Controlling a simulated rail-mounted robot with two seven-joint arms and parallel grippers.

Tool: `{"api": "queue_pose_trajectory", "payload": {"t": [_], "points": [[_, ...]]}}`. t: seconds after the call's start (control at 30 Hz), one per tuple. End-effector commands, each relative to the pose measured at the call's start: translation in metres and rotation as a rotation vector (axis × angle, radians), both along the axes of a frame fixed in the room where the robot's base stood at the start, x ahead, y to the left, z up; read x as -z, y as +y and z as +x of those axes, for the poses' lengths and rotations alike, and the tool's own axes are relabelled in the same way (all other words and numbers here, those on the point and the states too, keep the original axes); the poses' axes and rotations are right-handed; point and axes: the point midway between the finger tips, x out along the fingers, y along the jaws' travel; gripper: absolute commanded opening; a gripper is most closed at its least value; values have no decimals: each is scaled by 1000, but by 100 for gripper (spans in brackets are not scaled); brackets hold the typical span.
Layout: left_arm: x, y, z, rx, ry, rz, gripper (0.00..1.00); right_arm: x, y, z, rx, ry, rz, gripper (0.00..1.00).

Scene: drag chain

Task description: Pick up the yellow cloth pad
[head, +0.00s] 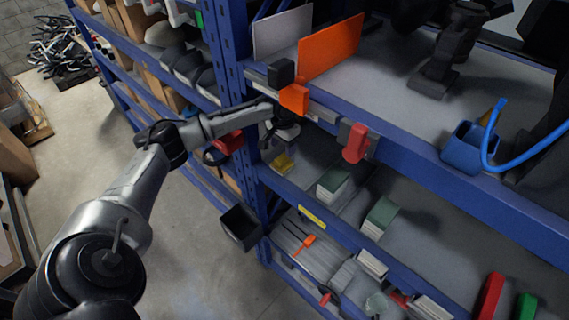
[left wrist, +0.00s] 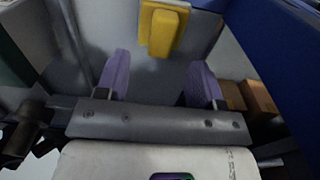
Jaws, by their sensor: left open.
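The yellow cloth pad (left wrist: 164,30) shows at the top middle of the left wrist view, with a raised block-like part on a flatter yellow piece. In the head view the yellow pad (head: 283,163) is small and partly hidden, on the middle shelf beside the blue upright. My left gripper (head: 280,141) reaches in at that shelf, just above the pad in the picture. In the left wrist view its two purple fingers (left wrist: 159,80) are spread wide with nothing between them. The pad lies beyond the fingertips, apart from them. My right gripper is not in view.
The blue rack upright (head: 229,50) stands close to my left arm. The shelf beam (head: 420,152) with a red clamp-like item (head: 355,143) runs just above the opening. Green-and-white boxes (head: 333,180) stand to the right of the pad. A dark bin (head: 240,227) hangs below.

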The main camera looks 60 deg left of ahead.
Motion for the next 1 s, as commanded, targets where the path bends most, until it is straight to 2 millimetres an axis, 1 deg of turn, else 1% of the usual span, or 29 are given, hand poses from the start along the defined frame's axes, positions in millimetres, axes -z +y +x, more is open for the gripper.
{"api": "queue_pose_trajectory", "payload": {"t": [0.23,0.37,0.4,0.5,0.63,0.87,1.0], "points": [[24,1,-1,-1,2,-1,62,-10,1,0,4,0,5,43],[41,3,-2,0,2,-1,62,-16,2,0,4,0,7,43],[47,3,-1,0,1,0,62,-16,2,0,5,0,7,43],[57,2,-1,1,-1,0,62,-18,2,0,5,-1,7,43],[63,3,-1,0,-2,2,62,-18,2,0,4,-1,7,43],[64,3,-1,1,-3,2,62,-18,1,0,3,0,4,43],[64,3,-1,1,-3,2,48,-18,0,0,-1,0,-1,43]]}}
